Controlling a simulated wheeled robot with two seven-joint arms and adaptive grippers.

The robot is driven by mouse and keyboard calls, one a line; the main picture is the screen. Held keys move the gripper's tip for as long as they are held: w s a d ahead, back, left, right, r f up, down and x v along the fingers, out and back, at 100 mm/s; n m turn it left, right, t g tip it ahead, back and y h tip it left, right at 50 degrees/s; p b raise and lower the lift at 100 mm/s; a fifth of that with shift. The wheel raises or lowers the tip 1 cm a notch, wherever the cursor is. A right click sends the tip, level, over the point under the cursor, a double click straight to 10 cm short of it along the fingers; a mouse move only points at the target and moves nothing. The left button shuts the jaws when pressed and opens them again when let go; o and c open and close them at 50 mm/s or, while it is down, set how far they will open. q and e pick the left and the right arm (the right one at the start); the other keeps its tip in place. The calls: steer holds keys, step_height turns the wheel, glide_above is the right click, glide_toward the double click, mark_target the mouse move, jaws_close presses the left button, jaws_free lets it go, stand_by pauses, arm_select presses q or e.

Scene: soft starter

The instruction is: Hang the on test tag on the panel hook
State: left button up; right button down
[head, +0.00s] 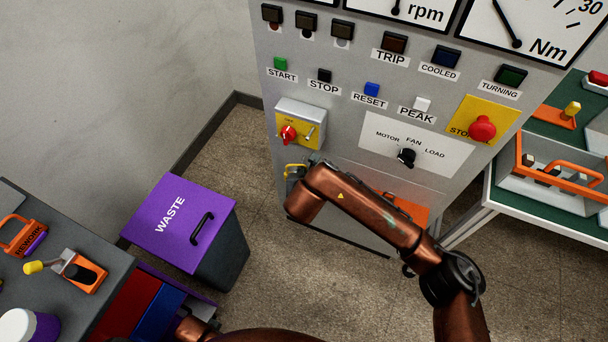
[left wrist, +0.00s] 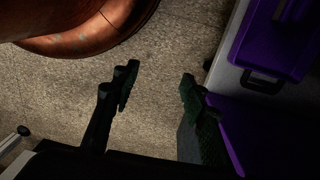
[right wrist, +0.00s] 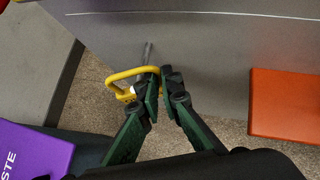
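The on test tag appears as a yellow loop with a small white part (right wrist: 125,75) in the right wrist view. A bit of yellow (head: 293,168) also shows beside my right forearm in the head view. My right gripper (right wrist: 160,82) has its fingertips close together on the right end of the yellow loop. A thin metal hook (right wrist: 148,50) sticks out from the grey panel face just beyond the loop. Whether loop and hook touch, I cannot tell. The tag's face is not readable. My left gripper (left wrist: 155,90) is open and empty above the floor.
The grey control panel (head: 350,85) carries buttons, a switch box and a red stop button. A purple-lidded waste bin (head: 185,225) stands at left. A dark worktop (head: 60,225) with tools is at lower left, a green-topped table (head: 530,205) at right.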

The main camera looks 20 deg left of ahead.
steer(key=shift+w+f+b, duration=0.4)
steer(key=shift+w+f, duration=0.25)
steer(key=shift+w, duration=0.1)
steer(key=shift+w+f, duration=0.25)
steer(key=shift+f, duration=0.25)
arm_select(q)
step_height(320, 180, up, 5)
steer(key=shift+s+d+f, duration=0.1)
steer(key=shift+s+d, duration=0.05)
arm_select(e)
steer(key=c, duration=2.1)
jaws_free()
arm_select(q)
steer(key=shift+f, duration=0.1)
